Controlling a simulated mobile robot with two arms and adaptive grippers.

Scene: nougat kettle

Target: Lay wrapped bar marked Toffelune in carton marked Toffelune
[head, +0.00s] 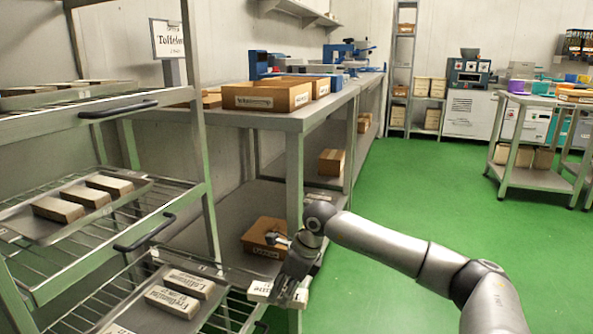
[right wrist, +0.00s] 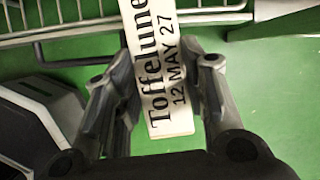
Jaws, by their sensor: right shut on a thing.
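The wrapped bar (right wrist: 158,75), white with black print "Toffelune 12 MAY 27", is between the fingers of my right gripper (right wrist: 160,95) in the right wrist view. In the head view my right gripper (head: 281,286) is shut on this bar (head: 260,291), beside the lower right side of the rack and in front of the bench. An open brown carton (head: 266,97) stands on the bench top; its label is too small to read surely. Another brown carton (head: 264,237) is on the bench's lower shelf, its label also unclear. My left gripper is not in view.
A wire rack (head: 205,170) at the left holds trays with several wrapped bars (head: 172,301). A sign (head: 167,39) starting "Toffel" stands behind the rack. The steel bench (head: 300,120) has a front leg near my gripper.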

